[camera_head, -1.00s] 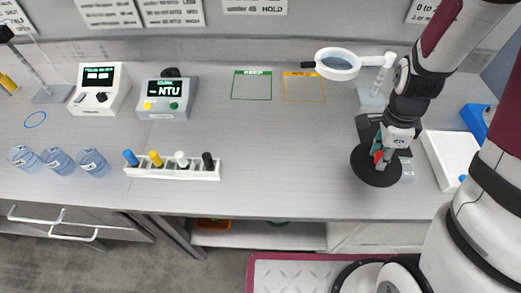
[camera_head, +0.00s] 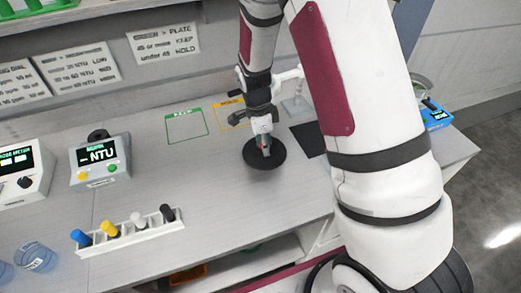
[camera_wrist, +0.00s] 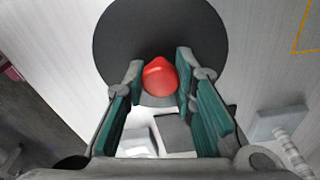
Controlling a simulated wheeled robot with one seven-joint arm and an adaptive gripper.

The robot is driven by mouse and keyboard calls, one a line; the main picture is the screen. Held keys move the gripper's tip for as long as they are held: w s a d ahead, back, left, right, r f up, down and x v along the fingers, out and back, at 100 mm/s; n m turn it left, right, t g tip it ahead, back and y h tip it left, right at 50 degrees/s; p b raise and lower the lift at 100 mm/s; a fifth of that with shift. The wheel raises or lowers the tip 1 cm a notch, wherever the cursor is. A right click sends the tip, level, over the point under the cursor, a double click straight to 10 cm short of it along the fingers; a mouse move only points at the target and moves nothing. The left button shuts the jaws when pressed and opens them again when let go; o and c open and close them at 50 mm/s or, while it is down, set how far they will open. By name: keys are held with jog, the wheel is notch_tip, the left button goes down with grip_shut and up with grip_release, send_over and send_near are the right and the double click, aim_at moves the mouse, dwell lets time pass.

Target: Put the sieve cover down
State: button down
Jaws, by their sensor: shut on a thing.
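The sieve cover is a flat black disc (camera_head: 278,156) with a red knob (camera_wrist: 160,77) at its middle. In the head view it is over the bench top, left of a dark mat. In the wrist view the disc (camera_wrist: 160,28) fills the top middle, and bare pale bench shows around it. My gripper (camera_head: 264,146) is above the disc with its fingers closed about the red knob; the green-padded fingers (camera_wrist: 160,82) show on both sides of it. The disc looks about level. I cannot tell whether its underside touches the bench.
A dark mat (camera_head: 309,139) lies to the right. The green KEEP outline (camera_head: 186,127) and the yellow HOLD outline (camera_head: 228,117) are behind on the left. A white rack of capped vials (camera_head: 130,237) stands front left, near the NTU meter (camera_head: 99,161). Bench between rack and cover is clear.

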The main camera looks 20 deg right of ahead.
aim_at(260, 149)
jog(key=shift+w+a+f, duration=0.1)
jog(key=shift+w+a, duration=0.3)
jog(key=shift+w, duration=0.15)
jog(key=shift+f+p, duration=0.4)
jog(key=shift+f, duration=1.3)
jog(key=shift+f, duration=0.15)
jog(key=c, duration=1.3)
grip_release()
